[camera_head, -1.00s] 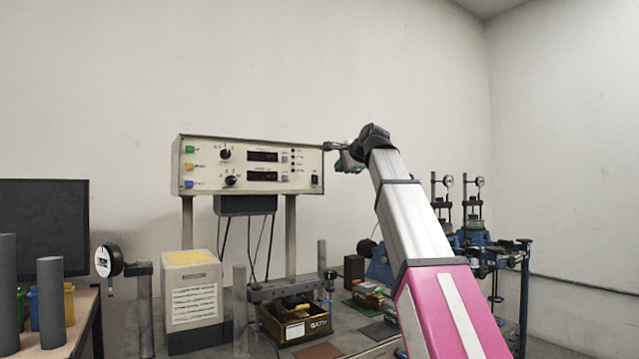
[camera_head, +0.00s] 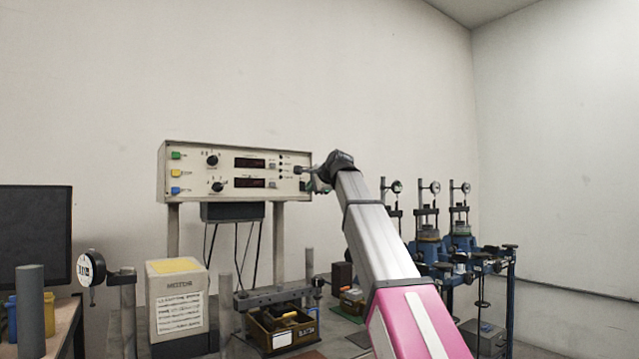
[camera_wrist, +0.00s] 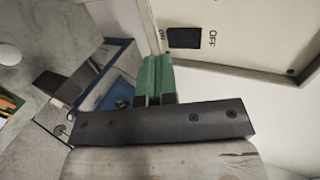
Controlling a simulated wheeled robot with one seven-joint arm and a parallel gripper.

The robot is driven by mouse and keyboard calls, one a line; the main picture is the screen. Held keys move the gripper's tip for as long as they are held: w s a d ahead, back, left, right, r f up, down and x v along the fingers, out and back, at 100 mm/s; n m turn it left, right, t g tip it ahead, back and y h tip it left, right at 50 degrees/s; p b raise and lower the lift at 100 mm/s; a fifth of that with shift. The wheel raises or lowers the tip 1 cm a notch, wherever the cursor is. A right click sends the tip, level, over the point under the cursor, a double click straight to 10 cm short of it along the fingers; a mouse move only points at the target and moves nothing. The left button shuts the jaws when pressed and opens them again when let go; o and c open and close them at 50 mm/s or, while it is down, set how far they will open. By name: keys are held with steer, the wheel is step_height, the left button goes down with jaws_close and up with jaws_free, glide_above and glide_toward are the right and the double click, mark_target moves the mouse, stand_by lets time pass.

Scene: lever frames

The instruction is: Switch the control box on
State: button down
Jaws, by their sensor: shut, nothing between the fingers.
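The control box (camera_head: 230,147) is a cream panel with dials, coloured buttons and two dark displays, raised on posts against the wall. In the wrist view its panel (camera_wrist: 262,35) fills the upper right. A black rocker switch (camera_wrist: 185,38) shows there, with "ON" at its left end and "OFF" at its right. My gripper (camera_wrist: 154,72) has green fingers, shut and empty, just below and left of the switch in that view. In the head view my gripper (camera_head: 308,178) is at the panel's right end, overlapping its edge. I cannot tell whether it touches the panel.
A cream box with a yellow top (camera_head: 178,300) and an open bin (camera_head: 280,333) stand below the control box. Blue stands with gauges (camera_head: 460,243) are at the right. A dark monitor (camera_head: 35,235) is at the left. The wall above is clear.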

mark_target(303, 186)
steer(key=shift+w+a+f, duration=0.1)
steer(key=shift+w+a, duration=0.35)
steer(key=shift+w, duration=0.25)
steer(key=shift+w+a+f, duration=0.1)
steer(key=shift+w+a, duration=0.35)
steer(key=shift+w, duration=0.25)
steer(key=shift+w+a, duration=0.15)
steer(key=shift+w, duration=0.05)
steer(key=shift+r, duration=0.1)
steer(key=shift+r, duration=0.8)
